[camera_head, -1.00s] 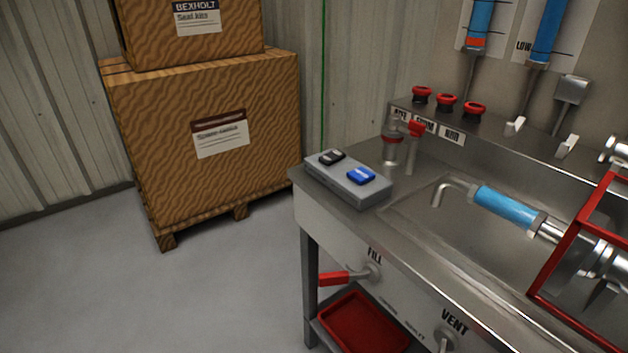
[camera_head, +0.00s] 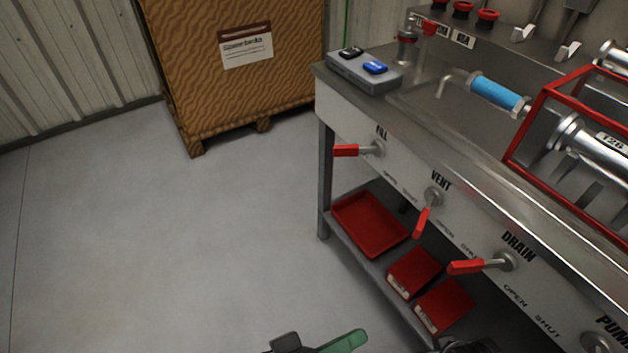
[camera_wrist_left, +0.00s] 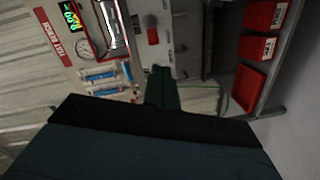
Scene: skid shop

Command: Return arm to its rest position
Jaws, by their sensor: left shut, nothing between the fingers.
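My left gripper (camera_head: 346,340) shows at the bottom edge of the head view as a green finger and a dark part. It is apart from the bench and over the grey floor in the picture. In the left wrist view its green fingers (camera_wrist_left: 161,86) are together and hold nothing. A dark arm part of mine fills the lower half of that view. My right gripper cannot be made out in either view.
A steel test bench (camera_head: 420,125) stands on the right, with red valve handles (camera_head: 465,267) sticking out in front. A red tray (camera_head: 368,223) and red bins (camera_head: 414,270) sit on its lower shelf. A wooden crate (camera_head: 235,85) stands behind. The floor (camera_head: 180,250) at left is clear.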

